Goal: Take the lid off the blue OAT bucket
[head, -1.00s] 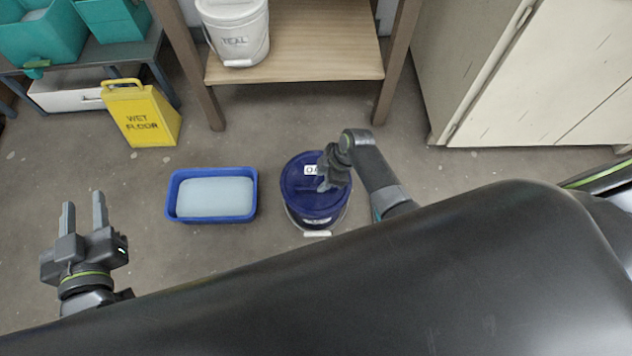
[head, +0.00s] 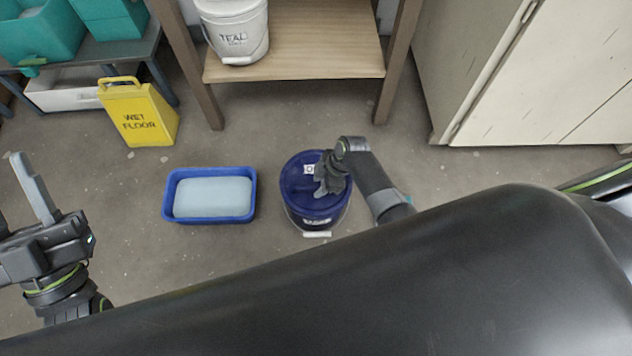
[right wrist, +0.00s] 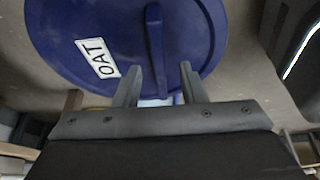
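The blue OAT bucket (head: 317,215) stands on the floor with its blue lid (head: 296,183) on. In the right wrist view the lid (right wrist: 100,40) shows a white OAT label (right wrist: 97,58) and a raised blue bar handle (right wrist: 156,45). My right gripper (head: 322,187) is over the lid and covers part of it and its label. In the right wrist view its fingers (right wrist: 160,82) are apart, with the end of the bar between them and gaps on both sides. My left gripper (head: 18,190) is empty at the left edge, partly cut off; its fingers look apart.
A blue tub (head: 168,205) with a pale block or liquid is left of the bucket. A yellow wet floor sign (head: 140,115) stands farther left. A wooden shelf (head: 300,55) with a white TEAL bucket (head: 235,30) is behind. A cream cabinet (head: 540,70) is at the right.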

